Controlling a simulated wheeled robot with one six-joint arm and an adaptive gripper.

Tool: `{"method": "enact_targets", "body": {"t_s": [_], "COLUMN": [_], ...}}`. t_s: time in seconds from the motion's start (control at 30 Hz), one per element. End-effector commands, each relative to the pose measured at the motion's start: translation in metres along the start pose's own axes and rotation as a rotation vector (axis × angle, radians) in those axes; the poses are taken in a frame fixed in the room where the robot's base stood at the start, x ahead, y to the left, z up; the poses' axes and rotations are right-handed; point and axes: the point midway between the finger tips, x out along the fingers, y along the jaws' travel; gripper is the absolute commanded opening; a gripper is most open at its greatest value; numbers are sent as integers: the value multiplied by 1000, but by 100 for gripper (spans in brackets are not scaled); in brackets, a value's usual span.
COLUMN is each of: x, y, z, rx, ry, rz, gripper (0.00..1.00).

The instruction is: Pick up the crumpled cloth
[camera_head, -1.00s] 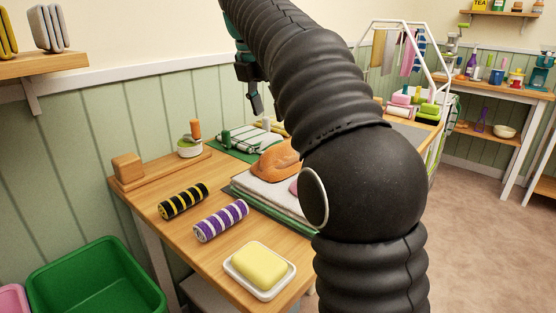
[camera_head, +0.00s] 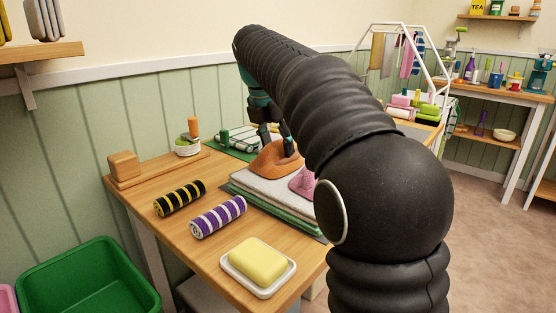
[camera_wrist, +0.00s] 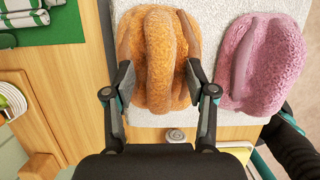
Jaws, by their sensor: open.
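An orange crumpled cloth (camera_head: 270,163) lies on a stack of folded towels (camera_head: 250,187) on the wooden table. In the wrist view the orange cloth (camera_wrist: 158,45) shows folded ridges. My gripper (camera_head: 277,140) is at the orange cloth, pointing down. In the wrist view my gripper (camera_wrist: 160,77) is open, with one finger on each side of the cloth's near part. I cannot tell whether the fingers touch it. A pink crumpled cloth (camera_head: 302,183) lies to the right on the same stack, partly hidden by my arm; it also shows in the wrist view (camera_wrist: 263,62).
Two rolled striped cloths, black-yellow (camera_head: 180,198) and purple-white (camera_head: 218,217), and a yellow soap on a white dish (camera_head: 233,265) are at the front. A wooden block (camera_head: 124,165) stands at left. A green bin (camera_head: 85,280) is below. A white rack (camera_head: 440,72) stands behind.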

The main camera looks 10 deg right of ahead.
Motion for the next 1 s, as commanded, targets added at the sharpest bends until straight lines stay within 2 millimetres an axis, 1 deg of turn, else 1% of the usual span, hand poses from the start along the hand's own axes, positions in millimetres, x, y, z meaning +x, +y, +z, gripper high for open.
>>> {"method": "enact_targets", "body": {"t_s": [0.97,1.0], "x": [4,4], "y": [0,0], "z": [-1,-1], "rx": [0,0], "ry": [0,0], "rz": [0,0], "gripper": [56,49]}}
